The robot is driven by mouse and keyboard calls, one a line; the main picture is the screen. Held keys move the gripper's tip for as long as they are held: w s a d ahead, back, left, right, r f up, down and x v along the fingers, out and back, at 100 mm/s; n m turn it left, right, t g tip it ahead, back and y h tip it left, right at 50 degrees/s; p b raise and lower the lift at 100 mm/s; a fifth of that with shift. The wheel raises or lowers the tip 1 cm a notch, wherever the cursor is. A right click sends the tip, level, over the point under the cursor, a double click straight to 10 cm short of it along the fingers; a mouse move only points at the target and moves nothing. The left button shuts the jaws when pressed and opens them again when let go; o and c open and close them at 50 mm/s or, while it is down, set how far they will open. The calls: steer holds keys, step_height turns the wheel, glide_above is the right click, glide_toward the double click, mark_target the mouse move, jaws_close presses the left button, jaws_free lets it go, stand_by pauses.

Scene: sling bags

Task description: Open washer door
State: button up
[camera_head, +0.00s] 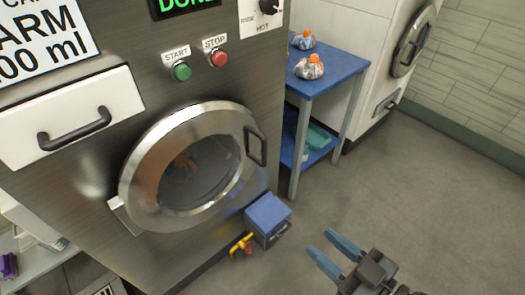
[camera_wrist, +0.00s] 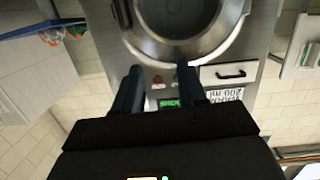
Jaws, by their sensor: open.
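The washer (camera_head: 85,195) has a brushed-metal front with a round, glass-centred door (camera_head: 137,165) framed in shiny metal. The door looks shut against the front. Its dark handle (camera_head: 256,146) is on the door's right side, and a pale hinge shows at its lower left. My gripper (camera_head: 320,241) is open and empty, below and to the right of the door, apart from the handle. In the wrist view, my gripper's fingers (camera_wrist: 160,78) point toward the washer front, where the door ring (camera_wrist: 150,45) shows upside down at the top.
A blue table (camera_head: 340,62) with orange-topped bags stands right of the washer. A blue box (camera_head: 268,212) and a yellow object (camera_head: 241,245) are on the floor below the door. A white drawer (camera_head: 110,90) is at upper left. Floor on the right is clear.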

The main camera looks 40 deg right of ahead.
steer(key=w+d+f+m+t+h+b, duration=0.1)
steer(key=w+d+f, duration=0.2)
steer(key=w, duration=0.4)
steer(key=w+d+f+h+b, duration=0.1)
steer(key=w+d+f, duration=0.2)
steer(key=w, duration=0.3)
steer(key=m+b, duration=0.1)
glide_toward(266, 149)
steer(key=w, duration=0.3)
steer(key=shift+h, duration=0.4)
steer(key=shift+w+d+f, duration=0.1)
steer(key=shift+w+d, duration=0.15)
steer(key=shift+w, duration=1.05)
steer(key=shift+w+d+f, duration=0.1)
steer(key=shift+w+d, duration=0.2)
steer(key=shift+w, duration=1)
steer(key=shift+w+d+f, duration=0.1)
steer(key=shift+w+d, duration=0.15)
steer(key=shift+w, duration=1.05)
steer(key=shift+c, duration=0.5)
jaws_close()
